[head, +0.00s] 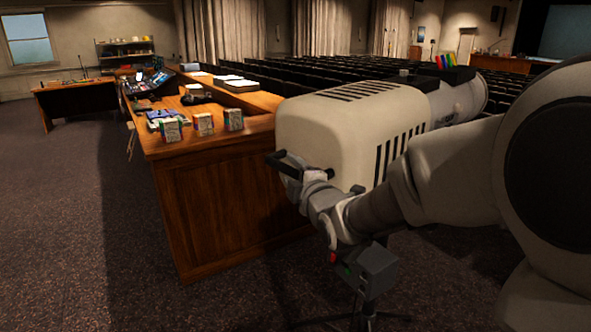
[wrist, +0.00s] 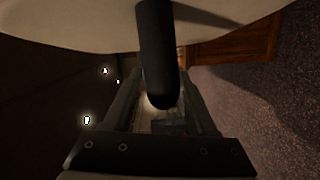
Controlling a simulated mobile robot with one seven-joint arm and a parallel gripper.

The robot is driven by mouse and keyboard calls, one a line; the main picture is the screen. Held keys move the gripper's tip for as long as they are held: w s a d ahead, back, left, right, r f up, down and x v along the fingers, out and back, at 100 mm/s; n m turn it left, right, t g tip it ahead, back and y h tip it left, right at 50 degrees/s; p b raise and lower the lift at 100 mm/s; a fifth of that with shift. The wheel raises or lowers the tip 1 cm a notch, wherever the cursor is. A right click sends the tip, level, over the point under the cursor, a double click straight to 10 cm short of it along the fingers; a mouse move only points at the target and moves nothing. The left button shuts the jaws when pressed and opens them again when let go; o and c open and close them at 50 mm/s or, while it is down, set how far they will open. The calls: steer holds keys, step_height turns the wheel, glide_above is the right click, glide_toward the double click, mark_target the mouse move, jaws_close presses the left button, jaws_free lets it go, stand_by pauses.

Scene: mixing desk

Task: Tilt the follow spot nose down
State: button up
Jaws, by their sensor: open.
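The follow spot (head: 335,130) is a large cream housing with dark vent slots, standing right of centre in the head view. Its barrel (head: 460,100) points away to the right, toward the seats. A black rear handle (head: 283,157) sticks out low on its near end. My gripper (head: 292,172) is at this handle, with its fingers open. In the wrist view the handle (wrist: 157,50) reaches down from the cream housing (wrist: 70,25) to between my fingers (wrist: 160,100). I cannot tell whether either finger touches it. My arm hides part of the housing's lower right side.
The spot stands on a dark stand (head: 372,275) with a small grey box. A wooden desk (head: 225,210) with several small boxes, papers and a mixing console (head: 145,82) is close on the left. Rows of seats (head: 330,80) lie behind. The carpet at left is clear.

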steer(key=shift+w+a, duration=0.15)
steer(key=shift+w, duration=0.15)
jaws_close()
stand_by(1.4)
